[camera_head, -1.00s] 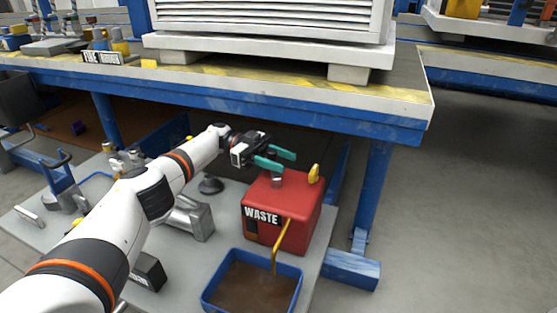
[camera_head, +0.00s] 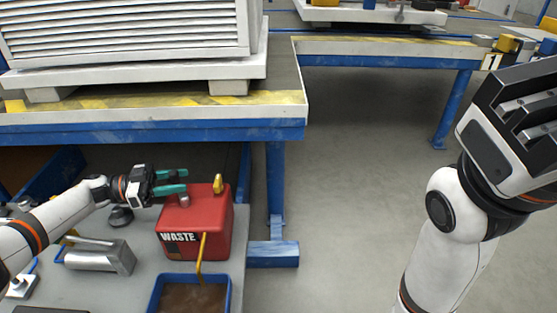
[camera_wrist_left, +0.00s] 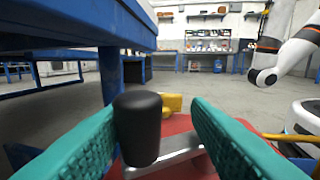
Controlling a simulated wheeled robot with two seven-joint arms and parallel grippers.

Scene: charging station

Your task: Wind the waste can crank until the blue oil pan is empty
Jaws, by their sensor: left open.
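The red waste can (camera_head: 217,235) stands on a low grey platform, with a yellow pipe (camera_head: 202,250) running down to the blue oil pan (camera_head: 230,293). The pan holds brown oil and is cut off by the bottom edge. My left gripper (camera_head: 185,181) is open just above the can's top. In the left wrist view, the crank's black knob (camera_wrist_left: 137,128) stands upright between its teal fingers (camera_wrist_left: 155,112); I cannot tell if they touch it. The metal crank arm (camera_wrist_left: 175,160) lies below. My right gripper (camera_head: 520,115) is raised at the right; its fingertips are not clear.
A blue workbench (camera_head: 150,133) with a white louvred unit overhangs behind the can, and its blue leg (camera_head: 276,190) stands to the can's right. The floor (camera_head: 350,200) to the right is open.

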